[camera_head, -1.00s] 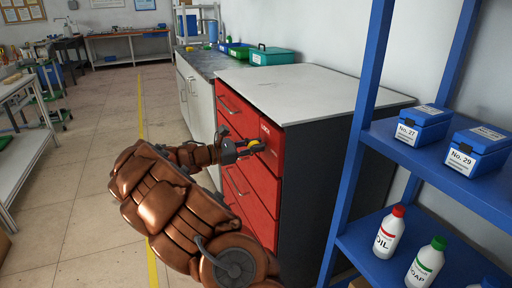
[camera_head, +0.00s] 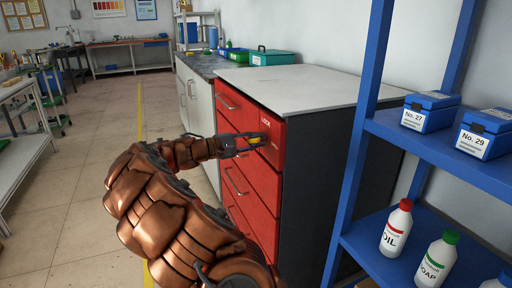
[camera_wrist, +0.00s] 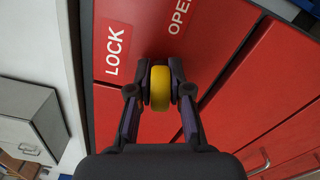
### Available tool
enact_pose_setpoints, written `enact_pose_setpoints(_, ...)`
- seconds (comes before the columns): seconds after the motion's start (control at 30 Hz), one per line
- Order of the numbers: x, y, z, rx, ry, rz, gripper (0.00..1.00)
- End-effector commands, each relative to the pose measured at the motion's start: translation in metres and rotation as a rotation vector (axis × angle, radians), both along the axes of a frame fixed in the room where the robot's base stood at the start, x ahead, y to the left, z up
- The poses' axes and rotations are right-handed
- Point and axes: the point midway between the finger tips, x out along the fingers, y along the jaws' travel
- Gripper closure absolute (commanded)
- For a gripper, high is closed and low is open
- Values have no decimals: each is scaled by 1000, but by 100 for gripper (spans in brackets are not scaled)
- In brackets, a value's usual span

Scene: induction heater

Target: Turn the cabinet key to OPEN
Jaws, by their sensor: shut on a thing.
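The red cabinet (camera_head: 262,190) stands in the middle of the head view, with several drawers and a white top. Its yellow key (camera_wrist: 159,88) sits on the upper drawer front, between the fingers of my gripper (camera_wrist: 159,85). The gripper is shut on the key from both sides. In the wrist view the LOCK label (camera_wrist: 115,47) is up and left of the key, and the OPEN label (camera_wrist: 181,15) is above it to the right. The key's slot is hidden.
A blue shelf rack (camera_head: 352,150) stands close on the right, with blue boxes (camera_head: 430,110) and capped bottles (camera_head: 397,228). A white cabinet (camera_head: 195,105) adjoins the red one at the back.

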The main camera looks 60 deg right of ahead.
Motion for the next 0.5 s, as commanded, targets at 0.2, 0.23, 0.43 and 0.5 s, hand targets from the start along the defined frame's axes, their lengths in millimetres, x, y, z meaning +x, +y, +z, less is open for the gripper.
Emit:
enact_pose_setpoints(0.2,-1,1,-6,-91,-144,-4,100)
enact_pose_setpoints(0.23,-1,1,-6,-102,-160,-4,100)
enact_pose_setpoints(0.43,-1,1,-6,-158,-246,-3,100)
enact_pose_setpoints(0.5,-1,1,-6,-172,-266,-3,100)
